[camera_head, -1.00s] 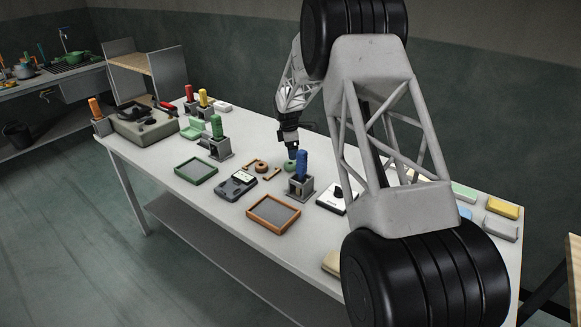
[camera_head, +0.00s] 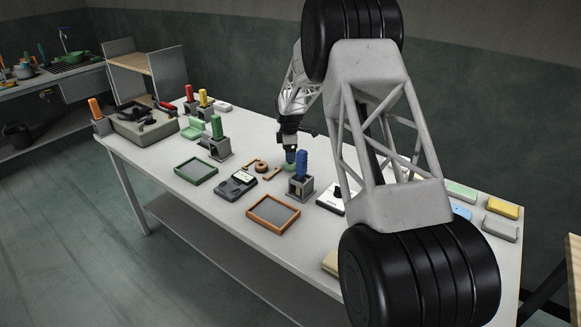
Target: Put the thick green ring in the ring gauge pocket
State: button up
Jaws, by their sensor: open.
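A small green round piece, which looks like the thick green ring (camera_head: 288,167), lies on the table just behind a blue-handled tool. My gripper (camera_head: 291,159) is directly above it, pointing down, with the tips at or very near its top. The gripper is open; whether its fingers straddle the ring is too small to tell. To the left lie a brown ring (camera_head: 261,166) and small orange-brown corner pieces (camera_head: 276,174), which may mark the ring gauge pocket; I cannot tell for sure.
The blue-handled tool in a grey block (camera_head: 301,187) stands close in front of my gripper. An orange-rimmed tray (camera_head: 273,213), a dark meter (camera_head: 236,186) and a green-rimmed tray (camera_head: 196,171) lie nearer the front edge. A green-handled tool (camera_head: 216,127) stands left.

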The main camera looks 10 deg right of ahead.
dwell(0.3)
jog(key=shift+w+d+f, duration=0.1)
jog(key=shift+f, duration=2.55)
jog(key=c, duration=1.1)
jog(key=shift+r, duration=0.1)
jog(key=shift+r, duration=4.95)
